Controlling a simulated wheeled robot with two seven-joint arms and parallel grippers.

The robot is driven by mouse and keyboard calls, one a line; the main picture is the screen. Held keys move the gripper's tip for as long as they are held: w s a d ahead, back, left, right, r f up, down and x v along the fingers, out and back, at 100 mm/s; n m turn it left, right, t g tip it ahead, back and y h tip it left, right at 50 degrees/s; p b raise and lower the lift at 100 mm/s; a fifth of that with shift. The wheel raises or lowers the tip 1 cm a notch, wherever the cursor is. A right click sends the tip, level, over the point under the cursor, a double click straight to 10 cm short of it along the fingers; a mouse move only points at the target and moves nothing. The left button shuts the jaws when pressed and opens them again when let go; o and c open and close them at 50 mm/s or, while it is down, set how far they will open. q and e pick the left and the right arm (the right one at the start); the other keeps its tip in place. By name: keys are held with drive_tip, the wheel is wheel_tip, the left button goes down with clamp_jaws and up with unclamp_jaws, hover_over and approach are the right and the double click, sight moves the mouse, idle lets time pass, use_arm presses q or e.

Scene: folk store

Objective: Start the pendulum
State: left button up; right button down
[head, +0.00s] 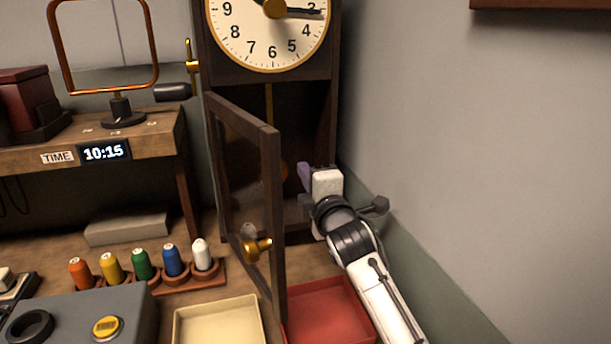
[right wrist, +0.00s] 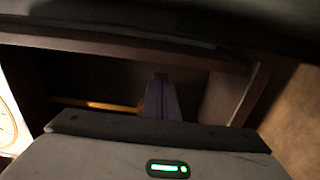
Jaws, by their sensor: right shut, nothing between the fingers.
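The tall clock (head: 330,110) stands against the wall, its dial (head: 265,48) above an open case. Its glazed door (head: 276,200) is swung open toward me, with a brass knob (head: 257,247). The pendulum rod (head: 269,103) hangs inside; a bit of the orange bob (head: 284,170) shows past the door edge. My right gripper (head: 304,177) is at the case opening, just right of the bob, shut and empty. In the right wrist view its purple fingers (right wrist: 162,98) point into the dark case, and the yellow rod (right wrist: 90,103) runs toward them. Whether they touch the pendulum is unclear. My left gripper is out of view.
A red tray (head: 330,310) and a cream tray (head: 218,325) lie in front of the clock. A row of coloured spools (head: 142,264) stands left. A desk display (head: 103,150) reads 10:15. The wall is close on the right of my arm.

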drive_tip(key=shift+w, duration=0.15)
drive_tip(key=shift+a, duration=0.3)
